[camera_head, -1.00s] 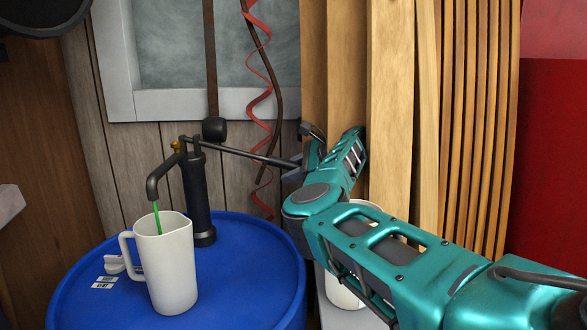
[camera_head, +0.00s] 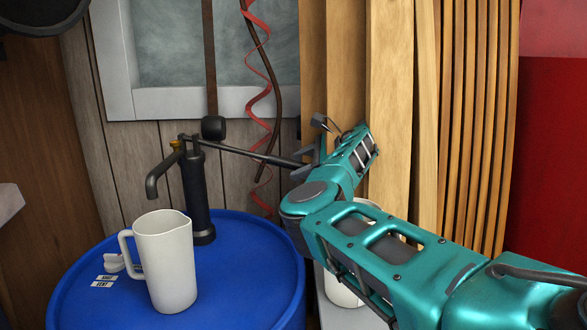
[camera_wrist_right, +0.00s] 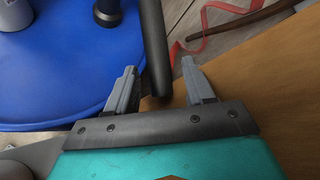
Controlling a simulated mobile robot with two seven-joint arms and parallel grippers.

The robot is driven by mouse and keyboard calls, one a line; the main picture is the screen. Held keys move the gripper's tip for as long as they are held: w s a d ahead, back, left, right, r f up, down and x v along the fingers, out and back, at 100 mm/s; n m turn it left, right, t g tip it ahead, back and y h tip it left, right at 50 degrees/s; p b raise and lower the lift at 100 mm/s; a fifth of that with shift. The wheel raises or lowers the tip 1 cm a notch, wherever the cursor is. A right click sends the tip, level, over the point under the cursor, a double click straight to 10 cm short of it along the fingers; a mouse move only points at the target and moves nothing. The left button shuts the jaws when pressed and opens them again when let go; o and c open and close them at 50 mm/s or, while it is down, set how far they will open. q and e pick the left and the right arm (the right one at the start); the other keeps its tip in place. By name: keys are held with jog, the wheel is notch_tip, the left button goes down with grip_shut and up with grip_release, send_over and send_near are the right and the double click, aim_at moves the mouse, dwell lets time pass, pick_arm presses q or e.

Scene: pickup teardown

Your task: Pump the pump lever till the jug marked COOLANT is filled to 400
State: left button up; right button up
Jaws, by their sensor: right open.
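The black hand pump (camera_head: 197,195) stands upright on the blue drum, its spout (camera_head: 154,187) curving down to the left. The pump lever (camera_head: 245,153) slants slightly down to the right. My right gripper (camera_head: 308,148) is at the lever's far end. In the right wrist view its fingers (camera_wrist_right: 162,78) are open, with the lever (camera_wrist_right: 154,45) between them and a gap beside it. A white jug (camera_head: 167,262) stands on the drum under the spout, handle to the left. No stream leaves the spout. My left gripper is out of view.
Wooden boards (camera_head: 390,110) stand behind my right arm. A red spiral strip (camera_head: 258,100) hangs behind the lever. A white container (camera_head: 340,288) is partly hidden behind my arm.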

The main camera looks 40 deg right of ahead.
jog(key=shift+v, duration=2)
jog(key=shift+f, duration=0.1)
dwell(0.6)
